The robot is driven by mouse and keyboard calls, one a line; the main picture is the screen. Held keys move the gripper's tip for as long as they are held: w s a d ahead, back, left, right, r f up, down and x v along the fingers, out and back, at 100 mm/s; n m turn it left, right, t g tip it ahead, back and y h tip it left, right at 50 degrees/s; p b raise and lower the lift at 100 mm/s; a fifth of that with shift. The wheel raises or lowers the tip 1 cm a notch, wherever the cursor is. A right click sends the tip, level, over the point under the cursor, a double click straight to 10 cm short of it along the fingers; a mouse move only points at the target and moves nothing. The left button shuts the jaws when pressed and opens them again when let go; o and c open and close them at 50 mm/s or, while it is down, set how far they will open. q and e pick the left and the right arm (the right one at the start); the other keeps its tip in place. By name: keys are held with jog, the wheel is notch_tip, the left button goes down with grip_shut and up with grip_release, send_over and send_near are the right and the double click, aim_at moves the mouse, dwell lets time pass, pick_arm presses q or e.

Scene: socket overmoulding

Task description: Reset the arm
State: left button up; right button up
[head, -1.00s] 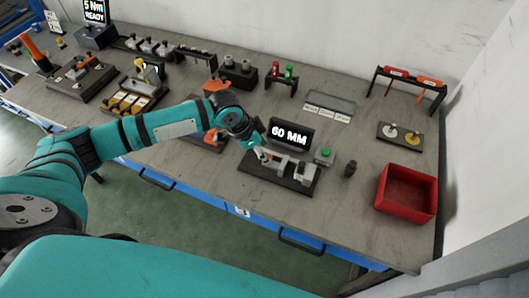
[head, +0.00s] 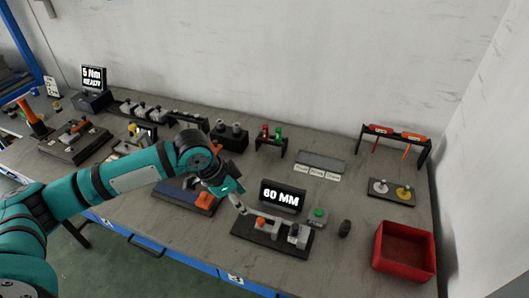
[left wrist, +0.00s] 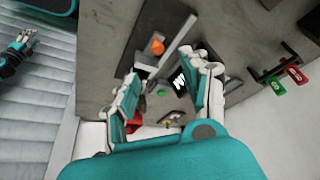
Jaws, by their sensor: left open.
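My left arm reaches in from the left in the head view. My left gripper (head: 238,204) is open and empty, above the left end of a dark fixture (head: 270,238) with grey blocks and an orange knob. In the left wrist view its two fingers (left wrist: 166,88) stand wide apart, with the bench and the fixture's orange knob (left wrist: 157,47) beyond them. My right gripper (left wrist: 22,45) shows at the left edge of the left wrist view, away from the bench; its opening is too small to judge.
A "60 MM" display (head: 283,196) stands behind the fixture, with a green button (head: 318,212) to its right. A red bin (head: 404,250) sits at the bench's right end. A rack with red and orange tools (head: 395,140) stands behind it.

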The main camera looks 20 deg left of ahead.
pick_arm(q)
jog(key=s+d+f+t+h, duration=0.1)
jog(key=s+d+f, duration=0.5)
jog(key=s+d, duration=0.45)
jog(key=s+a+f+n+y, duration=0.4)
jog(key=s+a+n, duration=0.5)
jog(key=s, duration=0.4)
notch_tip(320, 180, down, 24)
jog(key=m+g, duration=0.2)
jog(key=s+a+f+g+b, duration=0.1)
jog(key=s+a+f, duration=0.2)
jog(key=s+f, duration=1.4)
notch_tip(320, 180, down, 2)
jog(key=shift+f, duration=0.1)
